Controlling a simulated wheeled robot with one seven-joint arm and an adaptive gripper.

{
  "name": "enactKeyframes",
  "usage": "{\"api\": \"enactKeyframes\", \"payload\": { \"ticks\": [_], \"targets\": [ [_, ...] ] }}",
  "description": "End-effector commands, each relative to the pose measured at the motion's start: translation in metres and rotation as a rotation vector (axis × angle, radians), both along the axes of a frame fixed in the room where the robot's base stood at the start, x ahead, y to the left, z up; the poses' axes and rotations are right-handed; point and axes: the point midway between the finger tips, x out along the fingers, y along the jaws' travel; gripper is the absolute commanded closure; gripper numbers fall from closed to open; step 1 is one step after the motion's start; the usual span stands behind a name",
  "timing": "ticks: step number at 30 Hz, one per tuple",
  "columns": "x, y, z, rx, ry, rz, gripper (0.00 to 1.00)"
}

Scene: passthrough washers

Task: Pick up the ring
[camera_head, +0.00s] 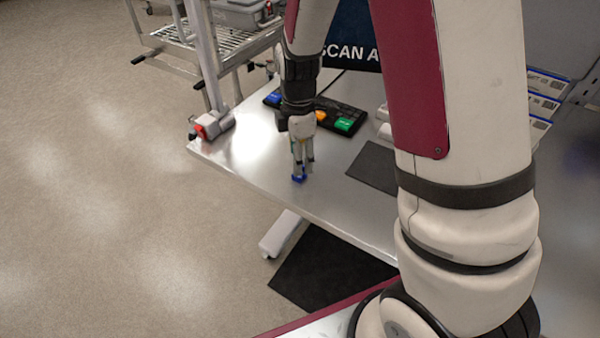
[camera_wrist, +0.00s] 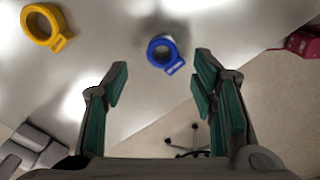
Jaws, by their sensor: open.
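A blue ring (camera_wrist: 162,52) with a small tab lies on the metal table, just beyond the fingertips and roughly centred between them in the wrist view. In the head view, a bit of blue (camera_head: 299,177) shows at the fingertips, mostly hidden by them. A yellow ring (camera_wrist: 56,43) with a tab lies at the upper left of the wrist view. My gripper (camera_wrist: 160,80) is open, with its green-padded fingers apart and nothing between them. In the head view, my gripper (camera_head: 302,163) points down close to the table top near its front edge.
A metal post (camera_head: 205,60) stands at the table's left corner. A red object (camera_wrist: 303,42) is at the wrist view's right edge.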

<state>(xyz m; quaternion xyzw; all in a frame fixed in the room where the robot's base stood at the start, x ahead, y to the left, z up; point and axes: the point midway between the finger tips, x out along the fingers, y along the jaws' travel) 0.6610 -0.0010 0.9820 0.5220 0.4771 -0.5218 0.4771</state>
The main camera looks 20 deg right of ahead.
Motion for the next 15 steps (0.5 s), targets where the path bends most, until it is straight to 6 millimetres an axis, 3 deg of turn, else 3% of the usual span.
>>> {"api": "enactKeyframes", "payload": {
  "ticks": [7, 15],
  "targets": [
    [-0.004, -0.004, -0.034, -0.002, 0.003, 0.000, 0.48],
    [-0.003, -0.004, -0.041, -0.002, -0.001, 0.000, 0.48]
  ]
}}
